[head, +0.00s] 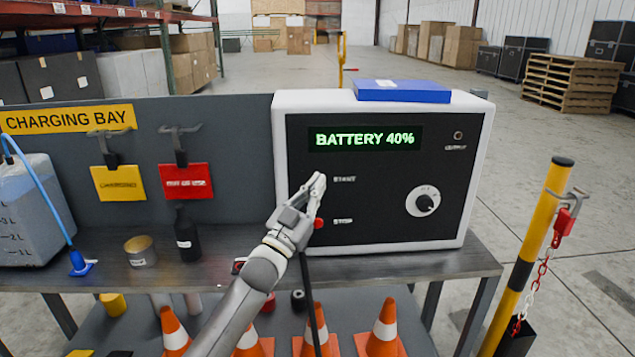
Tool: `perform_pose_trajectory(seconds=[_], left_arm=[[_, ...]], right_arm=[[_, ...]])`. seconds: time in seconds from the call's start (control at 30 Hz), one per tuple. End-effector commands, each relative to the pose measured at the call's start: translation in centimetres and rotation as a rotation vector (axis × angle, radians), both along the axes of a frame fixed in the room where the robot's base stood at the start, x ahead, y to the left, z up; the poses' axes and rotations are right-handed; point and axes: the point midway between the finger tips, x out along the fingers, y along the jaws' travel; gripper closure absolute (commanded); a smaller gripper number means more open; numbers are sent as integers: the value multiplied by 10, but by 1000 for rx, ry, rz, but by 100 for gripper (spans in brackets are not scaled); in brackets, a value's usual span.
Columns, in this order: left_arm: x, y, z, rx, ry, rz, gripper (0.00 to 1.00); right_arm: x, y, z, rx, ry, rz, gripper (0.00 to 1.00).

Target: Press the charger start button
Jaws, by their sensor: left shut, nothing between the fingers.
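The charger (445,235) is a white box with a black front panel, standing on the bench. Its green display (364,138) reads BATTERY 40%. The START label (344,179) shows, but the button beside it is hidden behind my left gripper (318,182). The gripper is shut and empty, its fingertips in front of the panel just left of that label. I cannot tell whether they touch the panel. A red button (319,223) shows partly beside the STOP label (342,221). A white dial (423,201) is at the panel's right. My right gripper is out of view.
A blue box (400,91) lies on top of the charger. Traffic cones (383,325) are below. A yellow-black post (533,250) stands at right.

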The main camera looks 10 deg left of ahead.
Motion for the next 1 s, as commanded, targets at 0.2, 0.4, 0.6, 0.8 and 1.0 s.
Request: perform_pose_trajectory(seconds=[0.2, 0.4, 0.6, 0.8, 1.0], left_arm=[[4, 1, 1, 1, -1, 0, 100], [8, 2, 0, 1, 0, 0, 100], [8, 2, 0, 0, 0, 0, 100], [9, 2, 0, 0, 0, 0, 100], [10, 3, 1, 0, 0, 0, 100]], right_arm=[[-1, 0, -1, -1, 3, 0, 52], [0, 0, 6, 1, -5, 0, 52], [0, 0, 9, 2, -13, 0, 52], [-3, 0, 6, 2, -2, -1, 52], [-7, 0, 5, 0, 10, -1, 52]])
